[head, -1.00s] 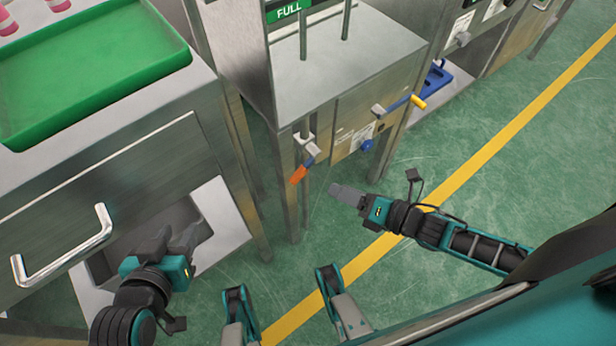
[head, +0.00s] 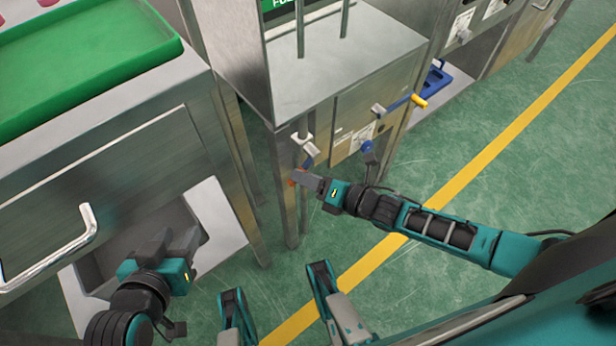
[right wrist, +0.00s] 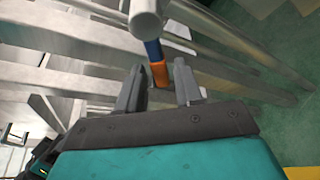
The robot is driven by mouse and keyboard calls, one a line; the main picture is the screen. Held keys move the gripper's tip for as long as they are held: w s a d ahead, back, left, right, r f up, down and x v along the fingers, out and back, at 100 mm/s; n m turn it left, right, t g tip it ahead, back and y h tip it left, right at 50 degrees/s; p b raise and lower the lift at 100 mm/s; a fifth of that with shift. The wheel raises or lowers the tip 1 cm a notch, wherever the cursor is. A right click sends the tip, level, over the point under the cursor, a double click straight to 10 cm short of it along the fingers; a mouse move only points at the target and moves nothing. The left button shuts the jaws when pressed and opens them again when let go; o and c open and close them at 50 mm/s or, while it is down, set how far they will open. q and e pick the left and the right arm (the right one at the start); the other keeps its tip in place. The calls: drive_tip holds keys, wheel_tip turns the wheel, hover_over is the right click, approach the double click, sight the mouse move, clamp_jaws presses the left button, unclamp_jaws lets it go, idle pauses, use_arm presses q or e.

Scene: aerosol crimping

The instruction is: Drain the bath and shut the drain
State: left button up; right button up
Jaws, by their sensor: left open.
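The bath is a steel cabinet (head: 345,60) with a green level sign (head: 283,4), partly cut off at the top edge. Low on its front is a drain valve with a blue lever (head: 311,153) and an orange end (right wrist: 159,73). The lever hangs downward in the head view. My right gripper (head: 300,178) is at the lever's end. In the right wrist view its fingers (right wrist: 158,85) are open, with the orange end between them and gaps visible on both sides. My left gripper (head: 180,243) is open and empty in front of the left cabinet's opening.
A second blue lever with a yellow end (head: 417,101) and a blue knob (head: 367,147) are to the right. A green tray (head: 85,70) tops the left cabinet, which has a bar handle (head: 60,258). The green floor (head: 500,200) at right is clear.

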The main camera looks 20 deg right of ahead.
clamp_jaws()
idle(0.3)
idle(0.3)
drive_tip(key=m, duration=0.1)
drive_tip(key=r+m+y, duration=0.1)
drive_tip(key=shift+s+a+r+m, duration=0.15)
drive_tip(key=shift+a+m, duration=0.15)
drive_tip(key=shift+a+r+m+t+y+b, duration=0.1)
drive_tip(key=shift+r+m+t+y+b, duration=0.4)
drive_tip(key=shift+m, duration=0.4)
drive_tip(key=shift+r+m+y, duration=0.3)
drive_tip(key=shift+r+m, duration=0.1)
drive_tip(key=shift+m, duration=0.5)
drive_tip(key=shift+o, duration=1)
unclamp_jaws()
